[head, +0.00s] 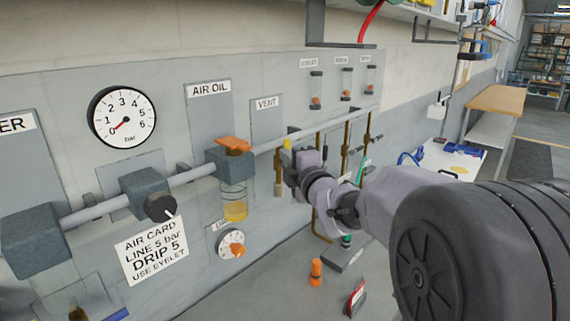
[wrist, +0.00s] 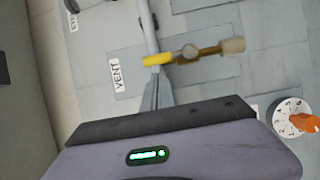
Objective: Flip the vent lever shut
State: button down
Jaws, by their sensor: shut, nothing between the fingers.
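The vent lever (wrist: 157,59) is a small yellow handle near the VENT label (wrist: 116,74). In the wrist view it lies across the grey pipe, roughly in line with the brass side branch (wrist: 208,50) and its pale end piece (wrist: 232,45). In the head view a bit of the yellow lever (head: 287,144) shows just beside my gripper (head: 289,167). My gripper is shut and empty, close to the lever at the pipe. Whether it touches the lever I cannot tell. My wrist and arm hide part of the valve in the head view.
The grey pipe (head: 190,176) runs along the wall panel through a block with an orange top (head: 234,143). A pressure gauge (head: 122,117) reads near 0. A dial with an orange knob (head: 231,243) sits lower. Upright brass pipes (head: 346,140) stand just beyond my gripper.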

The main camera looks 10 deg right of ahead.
jog(key=shift+w+a, duration=0.15)
jog(key=shift+w, duration=0.55)
jog(key=shift+w+a, duration=0.1)
jog(key=shift+w, duration=0.55)
